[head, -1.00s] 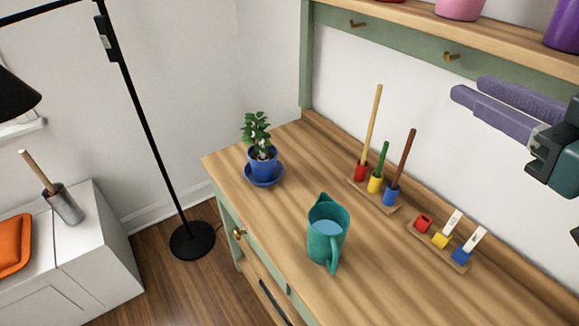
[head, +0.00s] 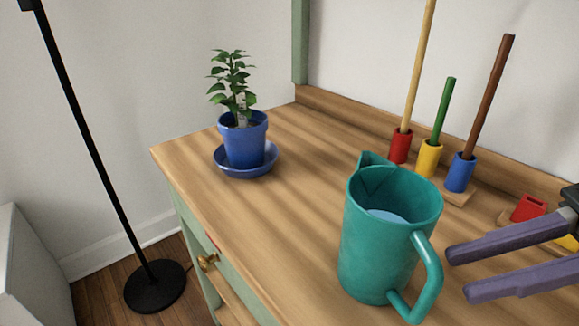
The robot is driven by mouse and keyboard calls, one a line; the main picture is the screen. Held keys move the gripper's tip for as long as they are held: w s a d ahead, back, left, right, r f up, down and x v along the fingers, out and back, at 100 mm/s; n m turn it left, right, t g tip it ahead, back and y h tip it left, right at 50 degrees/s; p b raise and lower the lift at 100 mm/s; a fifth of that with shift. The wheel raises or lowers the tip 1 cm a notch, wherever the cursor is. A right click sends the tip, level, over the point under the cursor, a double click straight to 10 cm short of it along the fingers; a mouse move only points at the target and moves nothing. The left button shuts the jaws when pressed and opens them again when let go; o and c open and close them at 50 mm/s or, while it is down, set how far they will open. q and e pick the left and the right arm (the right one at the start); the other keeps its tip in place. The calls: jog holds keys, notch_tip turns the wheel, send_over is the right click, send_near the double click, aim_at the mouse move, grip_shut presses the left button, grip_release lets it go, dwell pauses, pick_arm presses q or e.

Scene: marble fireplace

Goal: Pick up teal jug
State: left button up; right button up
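The teal jug (head: 375,245) stands upright on the wooden top in the head view, right of centre. Bluish liquid or a blue inner surface shows inside it. Its handle (head: 432,278) faces right and toward me. My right gripper (head: 458,274) comes in from the right edge, with two purple fingers spread apart and nothing between them. The fingertips are just right of the handle in the picture; I cannot tell whether they touch it. My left gripper is not in view.
A potted plant in a blue pot (head: 245,140) on a blue saucer (head: 226,163) stands at the back left of the wooden top (head: 290,200). Upright sticks in coloured cups (head: 428,158) stand behind the jug. A red block (head: 528,208) is behind my gripper. A black lamp pole (head: 90,160) stands left.

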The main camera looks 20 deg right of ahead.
aim_at(415, 305)
jog(key=a, duration=0.1)
jog(key=a+f, duration=0.1)
jog(key=a, duration=0.1)
jog(key=shift+a+f, duration=0.2)
jog(key=shift+f, duration=0.15)
jog(key=b+x, duration=0.2)
jog(key=x, duration=0.3)
jog(key=shift+a+f, duration=0.25)
jog(key=shift+f, duration=0.05)
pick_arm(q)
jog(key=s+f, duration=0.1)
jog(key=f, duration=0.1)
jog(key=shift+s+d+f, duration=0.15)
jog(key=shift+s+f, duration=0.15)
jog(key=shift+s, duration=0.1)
pick_arm(e)
jog(key=shift+c, duration=0.4)
jog(key=shift+c, duration=1.4)
grip_shut()
